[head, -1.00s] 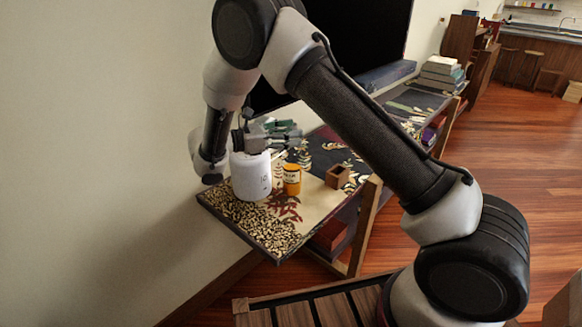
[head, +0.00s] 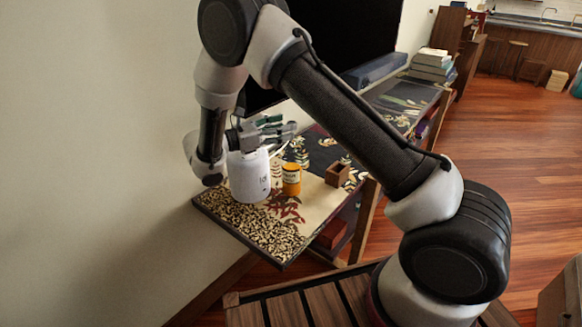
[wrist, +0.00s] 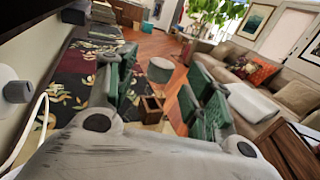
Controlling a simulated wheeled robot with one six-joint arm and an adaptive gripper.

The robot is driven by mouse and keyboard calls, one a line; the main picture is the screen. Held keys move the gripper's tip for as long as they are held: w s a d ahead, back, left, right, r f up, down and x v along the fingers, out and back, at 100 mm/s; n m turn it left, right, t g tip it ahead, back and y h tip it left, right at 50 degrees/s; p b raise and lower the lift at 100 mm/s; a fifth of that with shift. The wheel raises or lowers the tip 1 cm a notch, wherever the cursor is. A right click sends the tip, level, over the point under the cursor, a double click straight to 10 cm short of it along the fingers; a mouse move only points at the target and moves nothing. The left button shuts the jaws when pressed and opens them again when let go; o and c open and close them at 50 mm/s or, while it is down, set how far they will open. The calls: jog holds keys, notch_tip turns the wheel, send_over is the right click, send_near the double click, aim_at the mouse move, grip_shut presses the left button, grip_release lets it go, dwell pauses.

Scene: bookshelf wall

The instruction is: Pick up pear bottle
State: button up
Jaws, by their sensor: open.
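An orange bottle (head: 291,180) with a pale label stands upright on the patterned table, and I cannot tell for sure that it is the pear bottle. A white rounded cylinder (head: 246,178) with a small dark mark shows just left of it, right below my gripper; I cannot tell whether it stands on the table or is part of my wrist. My gripper (head: 277,130) is above and slightly left of the orange bottle, pointing right. The orange bottle does not show there.
A small open brown wooden box (head: 337,174) stands right of the orange bottle and also shows in the wrist view (wrist: 151,109). A black screen (head: 345,45) and stacked books (head: 432,65) are farther back. A wall bounds the left.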

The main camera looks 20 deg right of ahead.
jog(key=x, duration=0.3)
jog(key=shift+d, duration=0.4)
grip_shut()
jog(key=shift+r, duration=0.1)
